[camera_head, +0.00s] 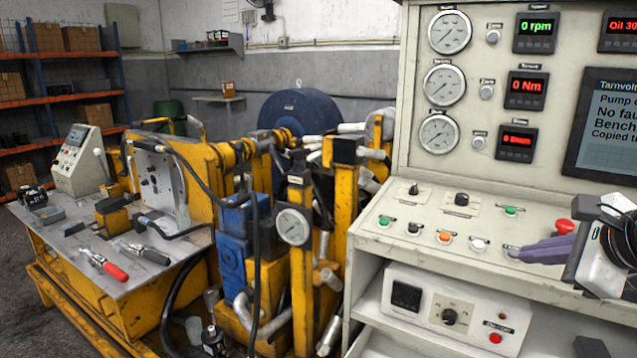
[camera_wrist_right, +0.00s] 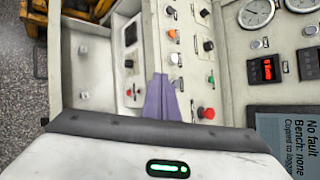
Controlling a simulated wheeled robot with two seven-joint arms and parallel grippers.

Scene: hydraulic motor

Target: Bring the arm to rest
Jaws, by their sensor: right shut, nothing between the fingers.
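My right gripper (camera_head: 514,252) comes in from the right edge in the head view. Its purple fingers are together and point left over the sloped control panel (camera_head: 385,235), with nothing visible between them. The tips are just right of a white button (camera_head: 478,244) and left of a red mushroom button (camera_head: 565,227); I cannot tell whether they touch the panel. In the right wrist view the shut fingers (camera_wrist_right: 160,80) lie over the panel, with the red button (camera_wrist_right: 205,113) to their right. My left gripper is in neither view.
Gauges (camera_head: 449,33) and a display screen (camera_head: 606,125) stand above the panel. A lower shelf holds a control box (camera_head: 455,310) under it. A yellow and blue hydraulic rig (camera_head: 236,240) stands at left, with a workbench (camera_head: 150,265) and tools.

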